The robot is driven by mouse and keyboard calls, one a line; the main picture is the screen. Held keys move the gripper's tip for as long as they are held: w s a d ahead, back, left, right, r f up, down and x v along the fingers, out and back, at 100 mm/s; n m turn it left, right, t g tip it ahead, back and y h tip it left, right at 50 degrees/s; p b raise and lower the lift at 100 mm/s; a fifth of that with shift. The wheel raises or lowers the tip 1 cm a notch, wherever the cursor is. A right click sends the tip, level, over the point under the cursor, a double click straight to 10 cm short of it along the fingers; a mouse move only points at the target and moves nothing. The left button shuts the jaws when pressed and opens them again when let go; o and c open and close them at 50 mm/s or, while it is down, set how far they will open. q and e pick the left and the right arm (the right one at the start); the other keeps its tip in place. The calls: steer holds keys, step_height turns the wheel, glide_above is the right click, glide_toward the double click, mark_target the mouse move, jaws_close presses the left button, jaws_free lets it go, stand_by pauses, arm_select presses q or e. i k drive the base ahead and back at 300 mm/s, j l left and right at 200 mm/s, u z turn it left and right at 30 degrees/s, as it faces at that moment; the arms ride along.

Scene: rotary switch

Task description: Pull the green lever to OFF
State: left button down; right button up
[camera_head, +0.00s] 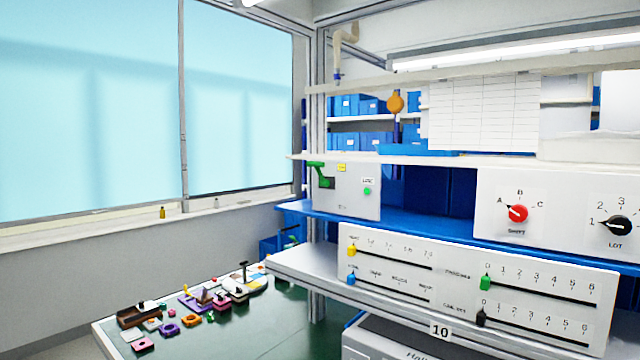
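A green lever (324,181) is on the front of a white box (350,204) on the blue shelf, near the middle of the view. Its green handle sticks out up and to the left, at the box's top left corner. A small yellow label (341,167) and a round green button (367,191) are on the same face. The lettering on this box is too small to read, so I cannot tell which mark the lever points to. Neither of my grippers is in view.
Below is a white slider panel (465,315) with yellow, blue, green and black knobs. A box with red SHIFT (517,213) and black LOT (619,225) dials stands at right. Several small parts lie on the green-topped table (285,325) at lower left. Open space lies before the lever box.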

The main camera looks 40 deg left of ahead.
mark_target(322, 182)
steer(key=j+u, duration=0.2)
steer(key=u, duration=0.15)
steer(key=j+u, duration=0.5)
steer(key=u, duration=0.2)
